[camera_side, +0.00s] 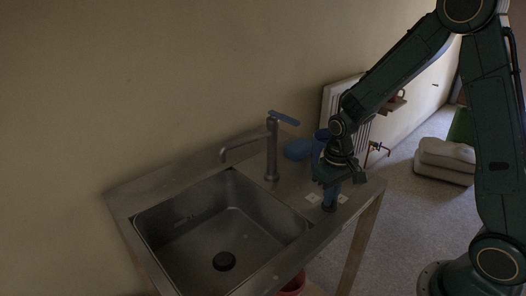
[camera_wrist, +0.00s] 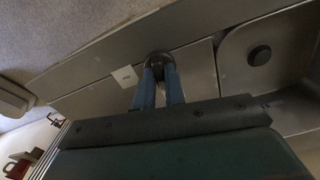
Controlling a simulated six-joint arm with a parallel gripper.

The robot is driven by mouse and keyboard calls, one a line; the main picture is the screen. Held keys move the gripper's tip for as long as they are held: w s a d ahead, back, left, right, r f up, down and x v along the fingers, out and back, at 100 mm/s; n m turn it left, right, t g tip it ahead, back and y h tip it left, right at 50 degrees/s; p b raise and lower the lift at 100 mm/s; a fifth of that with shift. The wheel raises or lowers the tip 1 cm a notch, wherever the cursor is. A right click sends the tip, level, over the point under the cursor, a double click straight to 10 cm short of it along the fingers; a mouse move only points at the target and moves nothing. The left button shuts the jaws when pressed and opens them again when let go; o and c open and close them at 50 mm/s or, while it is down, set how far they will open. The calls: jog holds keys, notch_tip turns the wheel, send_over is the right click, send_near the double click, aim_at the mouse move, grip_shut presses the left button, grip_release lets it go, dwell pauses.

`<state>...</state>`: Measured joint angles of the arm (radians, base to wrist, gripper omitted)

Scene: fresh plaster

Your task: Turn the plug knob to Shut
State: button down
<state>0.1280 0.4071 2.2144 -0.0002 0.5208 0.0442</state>
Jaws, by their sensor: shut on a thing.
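A dark plug knob (camera_side: 328,207) stands on the steel counter right of the sink. It also shows in the wrist view (camera_wrist: 158,60), between the ends of two blue fingers. My gripper (camera_side: 331,196) points down at the knob and is shut on it. In the wrist view my gripper (camera_wrist: 160,75) covers part of the knob, so which way it is turned cannot be told. Small pale labels lie on the counter, one left of the knob (camera_side: 313,197) and one right of it (camera_side: 342,198). Their writing is too small to read.
The sink basin (camera_side: 183,217) has a dark drain (camera_side: 224,261). A tall tap (camera_side: 271,150) with a blue lever stands behind it. A blue round item (camera_side: 297,149) and a blue cup (camera_side: 321,135) stand near my wrist. A radiator (camera_side: 330,98) is on the wall behind.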

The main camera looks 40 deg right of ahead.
jog(key=m, duration=1.5)
jog(key=shift+m, duration=0.4)
jog(key=c, duration=1.5)
grip_release()
jog(key=shift+o, duration=0.2)
notch_tip(320, 180, up, 14)
